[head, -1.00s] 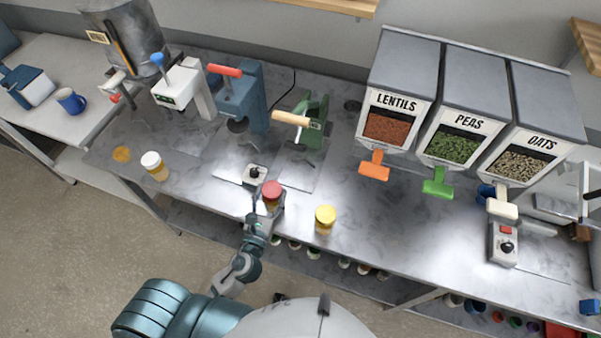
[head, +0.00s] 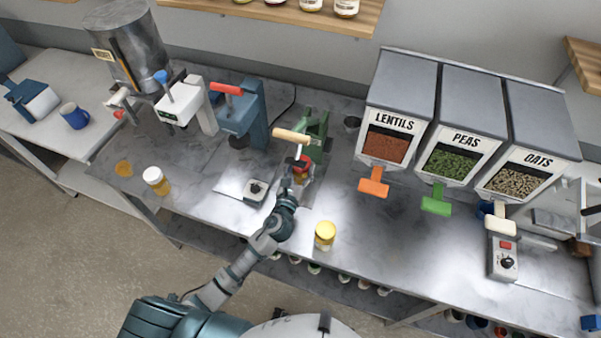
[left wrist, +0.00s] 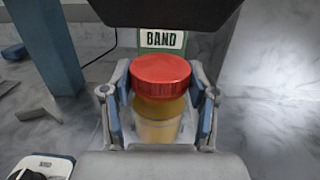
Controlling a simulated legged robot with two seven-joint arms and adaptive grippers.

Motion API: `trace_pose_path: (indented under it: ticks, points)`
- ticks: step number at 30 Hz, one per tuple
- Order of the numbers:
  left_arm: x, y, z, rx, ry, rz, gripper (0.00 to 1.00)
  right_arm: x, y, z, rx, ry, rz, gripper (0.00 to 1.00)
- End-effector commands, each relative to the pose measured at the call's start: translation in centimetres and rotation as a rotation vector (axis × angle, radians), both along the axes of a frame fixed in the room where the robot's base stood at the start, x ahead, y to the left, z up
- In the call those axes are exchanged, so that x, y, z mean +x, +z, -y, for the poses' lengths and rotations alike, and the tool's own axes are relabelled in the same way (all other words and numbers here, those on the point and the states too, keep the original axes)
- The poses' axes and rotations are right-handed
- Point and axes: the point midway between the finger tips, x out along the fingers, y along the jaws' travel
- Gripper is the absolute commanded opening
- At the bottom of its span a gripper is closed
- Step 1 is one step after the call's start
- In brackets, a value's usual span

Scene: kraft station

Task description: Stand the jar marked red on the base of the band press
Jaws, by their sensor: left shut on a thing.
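The jar with the red lid (head: 304,162) is in my left gripper (head: 297,176), upright, at the front of the green band press (head: 314,125), below its wooden handle (head: 291,136). In the left wrist view the red-lidded jar (left wrist: 160,85) has an amber body. The fingers of my left gripper (left wrist: 158,118) are shut on its two sides. The band press shows its BAND label (left wrist: 162,39) just behind the lid. The jar's bottom is hidden, so I cannot tell whether it touches the base. My right gripper is out of view.
A blue press with a red handle (head: 240,112) stands left of the band press. A small box with a black knob (head: 255,190) sits in front. A yellow-lidded jar (head: 325,235) and a white-lidded jar (head: 156,180) stand near the front edge. Dispensers (head: 385,147) are at right.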

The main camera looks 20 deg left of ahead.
Motion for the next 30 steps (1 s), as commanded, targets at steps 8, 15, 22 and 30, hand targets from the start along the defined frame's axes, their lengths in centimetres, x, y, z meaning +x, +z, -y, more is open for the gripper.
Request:
trace_pose_path:
  ticks: [8,15,22,30]
  points:
    - [0.0,-3.5,0.0,-0.002,0.001,-0.002,0.0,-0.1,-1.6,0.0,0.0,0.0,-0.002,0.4]
    - [0.1,-3.4,0.0,0.0,0.0,0.001,0.0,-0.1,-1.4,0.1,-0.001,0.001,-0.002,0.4]
    - [0.0,-3.6,0.0,0.0,0.0,-0.002,0.84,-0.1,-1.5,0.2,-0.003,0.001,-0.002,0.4]
    - [0.0,-3.6,0.0,0.0,0.0,-0.002,0.84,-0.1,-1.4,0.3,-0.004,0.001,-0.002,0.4]
